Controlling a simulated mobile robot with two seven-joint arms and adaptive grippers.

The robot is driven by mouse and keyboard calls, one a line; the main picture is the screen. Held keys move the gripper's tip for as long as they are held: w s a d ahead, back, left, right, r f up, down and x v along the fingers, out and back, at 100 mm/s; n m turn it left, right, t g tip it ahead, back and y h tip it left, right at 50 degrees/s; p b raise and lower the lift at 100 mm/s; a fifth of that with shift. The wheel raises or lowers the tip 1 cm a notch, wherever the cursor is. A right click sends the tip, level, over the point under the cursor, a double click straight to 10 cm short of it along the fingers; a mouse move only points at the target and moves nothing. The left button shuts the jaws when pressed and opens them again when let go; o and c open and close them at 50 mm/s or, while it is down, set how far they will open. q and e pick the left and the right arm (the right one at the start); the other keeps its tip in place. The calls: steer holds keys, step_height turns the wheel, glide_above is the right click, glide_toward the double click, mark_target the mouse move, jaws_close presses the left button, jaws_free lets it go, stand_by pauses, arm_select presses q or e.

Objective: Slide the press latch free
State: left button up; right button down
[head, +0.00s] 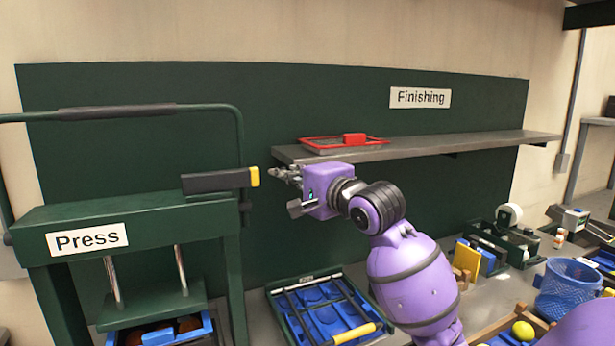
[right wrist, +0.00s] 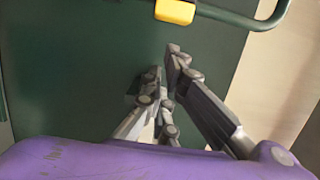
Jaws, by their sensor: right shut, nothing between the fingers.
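The press (head: 135,225) is a dark green frame at the left of the head view, labelled "Press". Its latch (head: 215,181) is a dark bar on the top right of the frame with a yellow end (head: 255,177) pointing right. The yellow end also shows at the top of the right wrist view (right wrist: 175,11). My right gripper (head: 276,174) is just right of the yellow end, fingers pointing at it. In the right wrist view its fingertips (right wrist: 168,66) are together and empty, with a small gap to the yellow end. My left gripper is out of view.
Below are a dark rack with blue parts (head: 275,292), a blue basket (head: 568,285) and a yellow-handled tool (head: 355,333). A blue bin (head: 200,335) sits under the press.

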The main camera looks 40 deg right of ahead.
mark_target(255, 177)
steer(key=shift+w+a+r, duration=0.1)
steer(key=shift+w+a, duration=0.05)
steer(key=shift+a, duration=0.75)
steer(key=shift+a, duration=0.1)
steer(key=a, duration=0.2)
steer(key=w+a, duration=0.1)
steer(key=a, duration=0.2)
steer(key=shift+w+a, duration=0.2)
steer(key=shift+a, duration=0.1)
steer(key=shift+d, duration=0.15)
